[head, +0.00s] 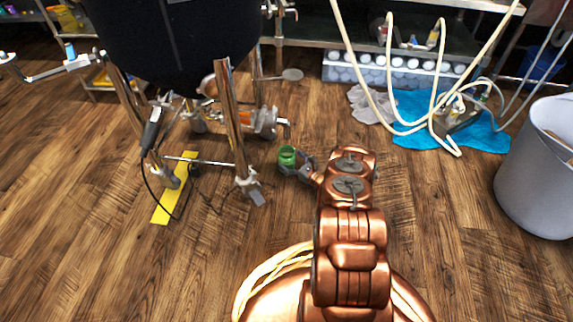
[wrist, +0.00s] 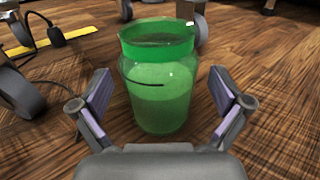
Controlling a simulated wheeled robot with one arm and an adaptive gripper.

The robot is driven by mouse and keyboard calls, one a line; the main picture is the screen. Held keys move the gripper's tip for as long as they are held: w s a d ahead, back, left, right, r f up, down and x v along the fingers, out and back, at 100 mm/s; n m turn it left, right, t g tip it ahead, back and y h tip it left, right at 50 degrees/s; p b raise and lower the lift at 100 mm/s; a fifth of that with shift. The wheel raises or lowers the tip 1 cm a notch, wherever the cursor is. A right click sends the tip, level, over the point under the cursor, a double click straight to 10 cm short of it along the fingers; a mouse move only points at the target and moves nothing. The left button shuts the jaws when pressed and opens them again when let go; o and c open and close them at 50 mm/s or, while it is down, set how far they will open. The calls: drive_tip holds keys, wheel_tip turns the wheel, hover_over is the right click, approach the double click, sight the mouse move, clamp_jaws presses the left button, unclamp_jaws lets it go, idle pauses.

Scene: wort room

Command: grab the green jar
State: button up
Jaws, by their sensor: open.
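The green jar (wrist: 158,85) is see-through and stands upright on the wooden floor in the wrist view. It has a wide open rim and looks paler in its lower part. In the head view the jar (head: 287,157) is small, just right of the black vessel's legs. My gripper (wrist: 160,105) is open, with one finger on each side of the jar and gaps between the fingers and the glass. In the head view my gripper (head: 300,172) is right beside the jar, and my arm hides part of it.
A black vessel (head: 170,40) on metal legs with wheels stands left of the jar. A yellow strip (head: 168,200) and a cable lie under it. A blue cloth (head: 410,115) with pale hoses lies at the back right, near a grey bin (head: 535,175). Floor around my arm is clear.

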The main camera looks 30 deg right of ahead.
drive_tip(key=shift+x, duration=1.2)
drive_tip(key=c, duration=1.4)
drive_tip(key=shift+r, duration=0.15)
